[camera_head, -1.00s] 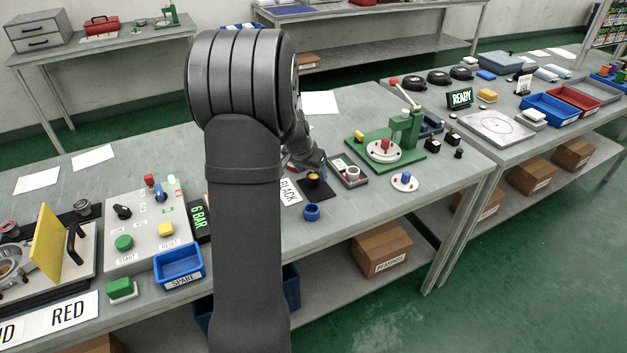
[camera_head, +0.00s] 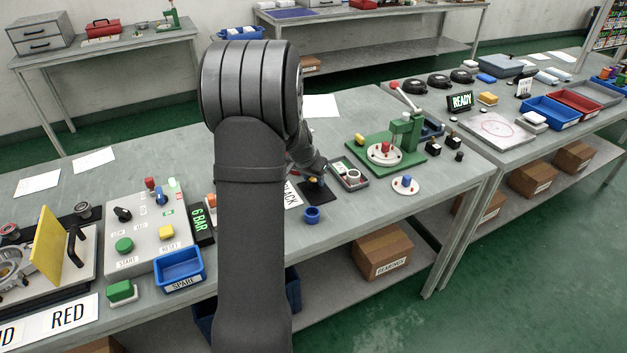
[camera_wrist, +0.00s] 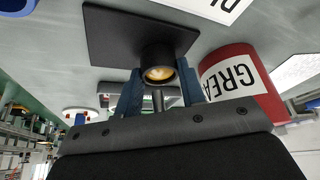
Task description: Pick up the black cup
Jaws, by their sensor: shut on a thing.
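The black cup (camera_wrist: 157,55) shows in the wrist view with its open end towards the camera and a yellow-orange inside. My gripper (camera_wrist: 160,92) has its two blue fingers shut on the cup, one on each side. The cup is at the black square mat (camera_wrist: 115,35); I cannot tell whether it touches it. In the head view my gripper (camera_head: 314,178) is over the mat (camera_head: 316,196), and the cup is mostly hidden by the fingers.
A red can (camera_wrist: 268,98) with a "GREA" label stands close beside the cup in the wrist view. In the head view a blue ring-shaped part (camera_head: 312,215) lies in front of the mat. A grey tray (camera_head: 349,176) and a green press (camera_head: 402,138) stand to the right.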

